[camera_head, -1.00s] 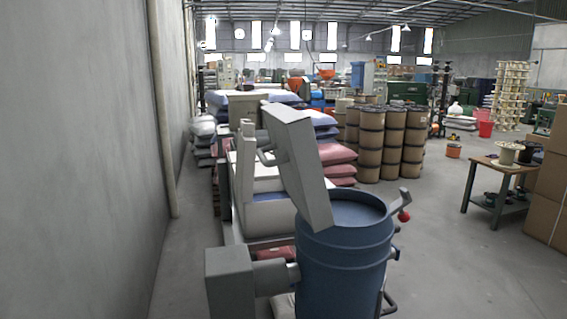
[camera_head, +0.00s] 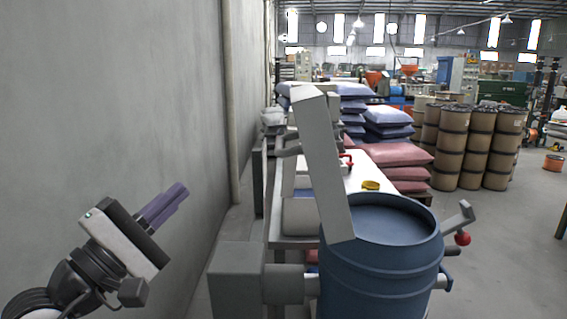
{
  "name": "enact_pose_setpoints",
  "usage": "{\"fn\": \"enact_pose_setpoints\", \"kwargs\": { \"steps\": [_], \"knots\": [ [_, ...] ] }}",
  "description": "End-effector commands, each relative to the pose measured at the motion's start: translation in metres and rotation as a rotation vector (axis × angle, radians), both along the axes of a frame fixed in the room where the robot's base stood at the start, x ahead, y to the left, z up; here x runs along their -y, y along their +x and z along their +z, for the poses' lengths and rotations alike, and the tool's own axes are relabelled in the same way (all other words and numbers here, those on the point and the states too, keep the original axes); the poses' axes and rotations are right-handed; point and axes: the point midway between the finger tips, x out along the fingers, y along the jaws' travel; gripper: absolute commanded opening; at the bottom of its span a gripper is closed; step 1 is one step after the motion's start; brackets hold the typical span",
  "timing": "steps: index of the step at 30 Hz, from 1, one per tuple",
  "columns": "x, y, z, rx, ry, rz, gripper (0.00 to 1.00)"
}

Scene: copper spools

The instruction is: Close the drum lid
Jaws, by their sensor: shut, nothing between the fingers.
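The blue drum (camera_head: 380,270) stands at the lower right of centre in the head view, its round top open. The drum lid (camera_head: 322,160) is a grey slab tilted steeply up at the drum's left rim, so it is raised. A grey block (camera_head: 236,282) with a short shaft joins the drum's left side. A lever with a red knob (camera_head: 462,238) sticks out at the drum's right. My gripper (camera_head: 180,194) is at the lower left, its fingers together and empty, pointing up and right. It is apart from the lid and drum, with the grey block between.
A grey wall (camera_head: 120,90) runs close along the left, beside my gripper. A white table (camera_head: 270,210) with a yellow item (camera_head: 371,185) stands behind the drum.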

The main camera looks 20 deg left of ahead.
Motion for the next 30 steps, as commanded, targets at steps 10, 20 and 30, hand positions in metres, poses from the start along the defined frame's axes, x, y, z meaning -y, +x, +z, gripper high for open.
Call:
{"fn": "enact_pose_setpoints", "kwargs": {
  "steps": [10,20,30],
  "knots": [
    [0.025,0.01,-0.005,-0.098,-0.032,-0.152,0.0],
    [0.054,0.069,0.017,-0.096,-0.033,-0.15,0.0],
    [0.089,0.089,0.035,-0.095,-0.03,-0.145,0.0]
  ]
}}
